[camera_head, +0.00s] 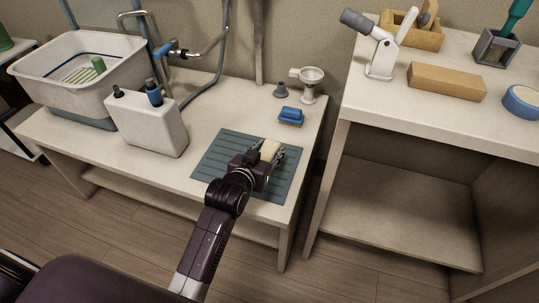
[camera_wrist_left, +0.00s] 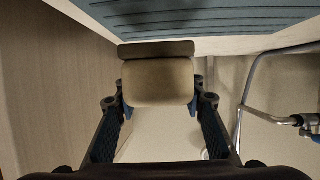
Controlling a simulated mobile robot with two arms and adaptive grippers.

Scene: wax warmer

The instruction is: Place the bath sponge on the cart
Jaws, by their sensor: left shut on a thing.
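My left gripper (camera_head: 262,158) reaches over the mat and is shut on the sponge. In the left wrist view the sponge (camera_wrist_left: 158,82) sits between the two dark fingers of the gripper (camera_wrist_left: 158,102). Whether it touches the mat is hard to tell. A white shelved unit (camera_head: 22,52), probably the cart, shows only partly at the far left edge, with a green object on top. My right gripper is not in view.
A taller table (camera_head: 430,125) with several items stands right. Bare floor lies in front.

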